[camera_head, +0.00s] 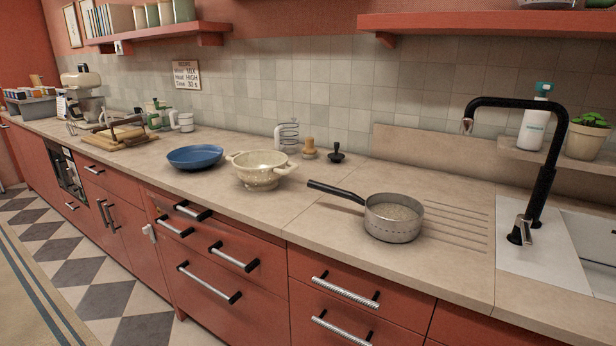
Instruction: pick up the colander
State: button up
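The colander (260,170) is cream-coloured, with two side handles and a footed base. It stands upright on the beige countertop (240,212), near the middle of the view. It looks empty, though only part of its inside shows. A blue plate or shallow pan lies to its left, and a metal saucepan stands to its right. My gripper is not in view.
The blue dish (195,157) sits close to the colander's left. The saucepan (393,217) has a black handle pointing toward the colander. A black tap (540,180) stands right.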

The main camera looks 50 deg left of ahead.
aim_at(261, 171)
jog(key=u, duration=2.05)
jog(key=i+j+z, duration=0.15)
jog(key=i+j, duration=0.7)
jog(key=i+j+z, duration=0.2)
jog(key=i+j, duration=0.7)
